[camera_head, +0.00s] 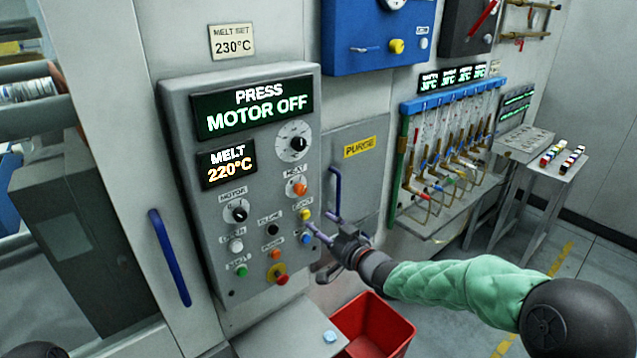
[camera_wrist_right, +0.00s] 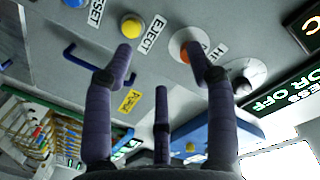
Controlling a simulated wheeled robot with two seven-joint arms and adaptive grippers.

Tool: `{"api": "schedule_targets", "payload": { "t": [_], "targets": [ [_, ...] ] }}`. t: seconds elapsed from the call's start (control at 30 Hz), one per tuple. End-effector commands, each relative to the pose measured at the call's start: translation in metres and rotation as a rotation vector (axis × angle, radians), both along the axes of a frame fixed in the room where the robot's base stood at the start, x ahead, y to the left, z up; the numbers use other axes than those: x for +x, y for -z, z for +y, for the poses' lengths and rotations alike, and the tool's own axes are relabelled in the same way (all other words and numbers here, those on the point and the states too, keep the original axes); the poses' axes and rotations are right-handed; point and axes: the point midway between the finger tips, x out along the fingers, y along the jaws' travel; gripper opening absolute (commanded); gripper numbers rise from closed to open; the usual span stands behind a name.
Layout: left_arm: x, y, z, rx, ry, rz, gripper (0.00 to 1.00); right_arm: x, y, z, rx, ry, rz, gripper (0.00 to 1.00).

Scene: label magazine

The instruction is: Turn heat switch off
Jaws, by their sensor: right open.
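The heat switch (camera_head: 299,188) is an orange knob on a pale round plate, under a HEAT label on the grey control panel (camera_head: 216,262). My right gripper (camera_head: 318,238) is in front of the panel's lower right edge, below the heat switch, open and empty. In the right wrist view, the heat switch (camera_wrist_right: 185,52) shows beside the tip of one finger of the right gripper (camera_wrist_right: 158,58), which partly covers its plate. I cannot tell whether they touch. The knob's exact setting is too small to read. My left gripper is not in view.
A yellow eject button (camera_head: 305,214) sits just below the heat switch, with a dial (camera_head: 298,143) above it. A blue handle (camera_head: 336,195) stands out to the right. A red bin (camera_head: 372,325) is below my right arm. The display (camera_head: 252,107) reads PRESS MOTOR OFF.

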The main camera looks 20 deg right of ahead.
Motion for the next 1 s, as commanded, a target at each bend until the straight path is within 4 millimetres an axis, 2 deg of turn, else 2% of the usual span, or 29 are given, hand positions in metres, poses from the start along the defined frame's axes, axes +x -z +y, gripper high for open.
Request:
{"api": "schedule_targets", "payload": {
  "t": [0.03,0.1,0.2,0.37,0.8,1.0],
  "targets": [
    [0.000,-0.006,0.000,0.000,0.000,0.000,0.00,-0.002,-0.024,-0.003,-0.002,-0.003,-0.035,0.56],
    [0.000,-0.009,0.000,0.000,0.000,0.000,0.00,-0.003,-0.041,-0.004,-0.003,-0.008,-0.064,0.56],
    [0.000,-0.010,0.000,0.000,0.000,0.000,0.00,-0.004,-0.053,-0.005,-0.005,-0.013,-0.086,0.56],
    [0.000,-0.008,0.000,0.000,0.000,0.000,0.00,0.007,-0.053,-0.001,-0.004,-0.015,-0.089,0.56],
    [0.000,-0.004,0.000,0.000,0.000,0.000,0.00,0.075,-0.053,0.022,-0.004,-0.015,-0.089,0.56],
    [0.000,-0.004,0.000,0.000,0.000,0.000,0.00,0.093,-0.054,0.027,-0.005,-0.013,-0.088,0.56]
  ]
}}
